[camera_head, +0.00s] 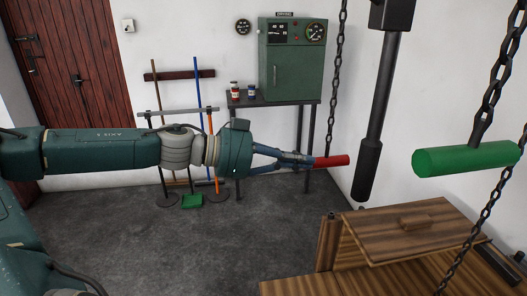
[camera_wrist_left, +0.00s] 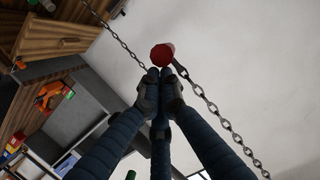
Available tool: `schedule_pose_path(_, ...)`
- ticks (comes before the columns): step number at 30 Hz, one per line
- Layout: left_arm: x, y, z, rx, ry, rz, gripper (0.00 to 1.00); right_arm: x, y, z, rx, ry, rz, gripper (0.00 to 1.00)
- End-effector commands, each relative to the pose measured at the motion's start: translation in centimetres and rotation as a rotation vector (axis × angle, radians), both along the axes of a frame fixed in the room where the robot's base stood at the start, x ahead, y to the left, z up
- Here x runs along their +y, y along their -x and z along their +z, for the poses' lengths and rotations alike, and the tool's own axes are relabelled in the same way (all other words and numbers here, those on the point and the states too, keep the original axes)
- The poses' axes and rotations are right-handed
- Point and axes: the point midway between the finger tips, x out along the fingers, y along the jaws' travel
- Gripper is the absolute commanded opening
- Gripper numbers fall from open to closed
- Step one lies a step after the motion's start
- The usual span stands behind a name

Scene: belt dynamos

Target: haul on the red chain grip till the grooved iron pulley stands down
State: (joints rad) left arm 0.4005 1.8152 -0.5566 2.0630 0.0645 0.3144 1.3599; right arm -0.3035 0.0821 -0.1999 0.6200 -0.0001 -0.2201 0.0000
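The red chain grip (camera_head: 333,161) is a short red cylinder on the lower end of a hanging chain (camera_head: 336,80). In the left wrist view its round red end (camera_wrist_left: 162,54) shows just beyond my fingertips. My left gripper (camera_head: 308,160) reaches in from the left to the grip's left end; whether it touches cannot be told. In the left wrist view its fingertips (camera_wrist_left: 159,74) are drawn together, and the grip's end does not lie between them. The grooved iron pulley is not in view. My right gripper is not in view.
A green chain grip (camera_head: 465,159) hangs at the right. A dark rod (camera_head: 378,120) hangs between the chains. A wooden cabinet (camera_head: 415,228) stands at lower right. A green metal box (camera_head: 291,65) stands on a side table (camera_head: 270,102) at the back wall.

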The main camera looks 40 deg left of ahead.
Motion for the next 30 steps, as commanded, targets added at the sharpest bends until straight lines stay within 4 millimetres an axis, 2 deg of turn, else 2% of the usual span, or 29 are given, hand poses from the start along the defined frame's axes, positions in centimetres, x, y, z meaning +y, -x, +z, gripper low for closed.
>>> schedule_pose_path(1,0.5,0.4,-0.5,0.0,-0.004,0.004,0.0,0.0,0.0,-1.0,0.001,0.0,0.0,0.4)
schedule_pose_path(7,2.9,2.9,0.1,-0.002,-0.006,0.014,0.0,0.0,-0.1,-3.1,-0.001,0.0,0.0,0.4)
schedule_pose_path(15,5.2,6.1,1.5,0.0,-0.001,0.008,0.0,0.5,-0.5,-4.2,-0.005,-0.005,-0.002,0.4)
schedule_pose_path(30,5.6,6.7,1.9,0.001,0.002,0.005,0.0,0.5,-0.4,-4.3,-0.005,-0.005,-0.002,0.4)
